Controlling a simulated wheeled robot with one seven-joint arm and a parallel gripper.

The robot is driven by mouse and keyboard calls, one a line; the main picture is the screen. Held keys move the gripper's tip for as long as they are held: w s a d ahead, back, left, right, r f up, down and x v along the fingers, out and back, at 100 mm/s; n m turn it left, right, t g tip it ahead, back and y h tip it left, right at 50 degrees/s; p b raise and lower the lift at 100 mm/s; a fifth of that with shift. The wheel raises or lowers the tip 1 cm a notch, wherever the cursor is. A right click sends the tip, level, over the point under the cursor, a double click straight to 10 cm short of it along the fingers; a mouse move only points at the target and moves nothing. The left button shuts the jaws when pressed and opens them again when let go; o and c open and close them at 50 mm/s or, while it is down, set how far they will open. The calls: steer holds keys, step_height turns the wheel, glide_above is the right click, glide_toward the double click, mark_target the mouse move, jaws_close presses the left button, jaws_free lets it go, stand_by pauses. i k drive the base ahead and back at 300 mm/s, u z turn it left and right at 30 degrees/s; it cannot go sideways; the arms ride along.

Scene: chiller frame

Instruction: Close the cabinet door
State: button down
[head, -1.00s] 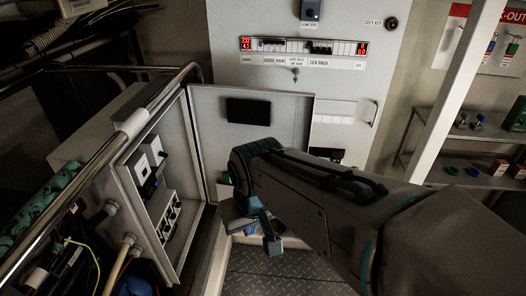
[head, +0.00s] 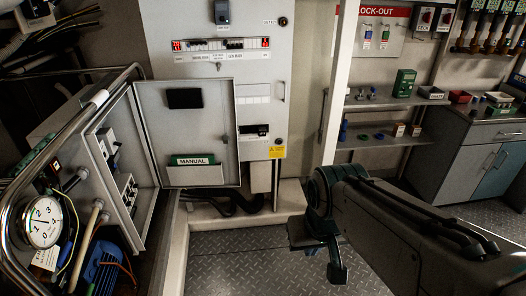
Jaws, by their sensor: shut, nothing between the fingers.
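The cabinet door (head: 206,122) stands open in the head view, a light grey panel with a dark rectangle and a green-topped document pocket marked MANUAL (head: 192,161) on its inner face. It joins the open cabinet (head: 113,165) at the left, whose inside shows switches and sockets. My gripper (head: 322,262) hangs to the right of the door over the floor, apart from it. It is shut and empty.
A metal rail (head: 62,120) runs along the left beside the cabinet. A tall grey panel (head: 258,110) stands behind the door. A white post (head: 337,80), shelves (head: 385,142) and a workbench (head: 478,135) are at the right. The plate floor (head: 245,262) is clear.

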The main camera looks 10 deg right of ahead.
mark_target(193, 116)
steer(key=z, duration=0.65)
steer(key=i, duration=1.3)
steer(key=u, duration=1)
steer(key=i, duration=0.6)
steer(key=u, duration=1.9)
steer(key=k, duration=0.6)
steer(key=z, duration=1.1)
steer(key=i, duration=0.5)
steer(key=u, duration=0.05)
